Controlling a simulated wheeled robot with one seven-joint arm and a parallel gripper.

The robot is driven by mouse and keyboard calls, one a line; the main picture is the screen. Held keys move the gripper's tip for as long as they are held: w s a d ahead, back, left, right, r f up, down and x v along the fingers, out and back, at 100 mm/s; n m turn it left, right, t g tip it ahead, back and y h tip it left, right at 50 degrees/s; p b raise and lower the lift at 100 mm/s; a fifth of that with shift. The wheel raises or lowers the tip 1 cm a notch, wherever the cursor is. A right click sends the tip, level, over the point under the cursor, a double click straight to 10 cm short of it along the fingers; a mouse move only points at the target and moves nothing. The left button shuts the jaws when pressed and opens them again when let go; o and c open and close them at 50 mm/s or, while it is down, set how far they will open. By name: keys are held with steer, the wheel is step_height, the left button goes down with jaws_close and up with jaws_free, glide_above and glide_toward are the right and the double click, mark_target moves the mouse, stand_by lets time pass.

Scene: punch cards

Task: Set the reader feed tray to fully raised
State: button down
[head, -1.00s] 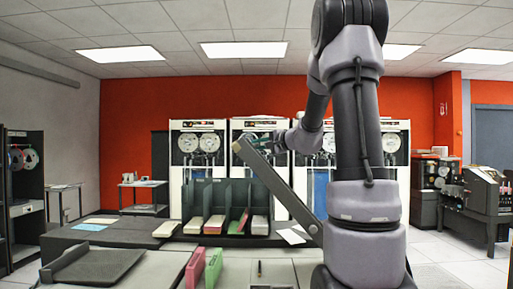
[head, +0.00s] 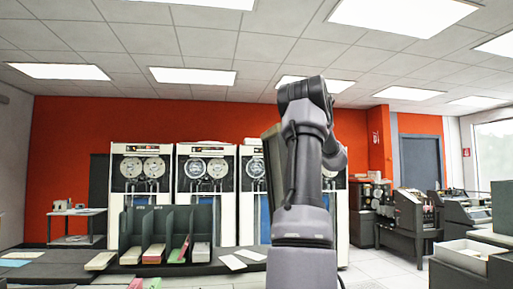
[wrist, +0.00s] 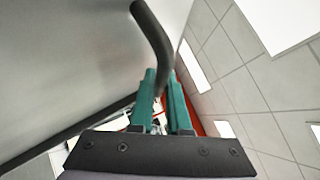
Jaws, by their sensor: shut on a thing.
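The reader feed tray shows in the head view as a dark, narrow panel (head: 271,165), standing steeply, close to upright, and partly hidden behind my arm. In the wrist view its broad grey face (wrist: 75,65) fills the left side. A black curved handle (wrist: 152,30) runs down between the teal fingers of my gripper (wrist: 163,85), which is shut on it. In the head view my gripper is hidden behind my arm and the tray. The tray's lower end and hinge are also hidden there.
A dark card rack (head: 165,228) with several card stacks stands on the counter at the left. White tape cabinets (head: 206,180) line the red wall behind. Some floor (head: 372,268) is clear between.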

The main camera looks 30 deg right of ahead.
steer(key=s+d+m+t, duration=0.1)
steer(key=s+d, duration=0.3)
steer(key=d, duration=0.6)
steer(key=shift+f+m+t+h, duration=0.3)
steer(key=shift+m, duration=0.3)
steer(key=c, duration=1.2)
jaws_free()
steer(key=shift+o, duration=0.2)
steer(key=v, duration=1)
steer(key=shift+s, duration=0.35)
steer(key=shift+f, duration=0.15)
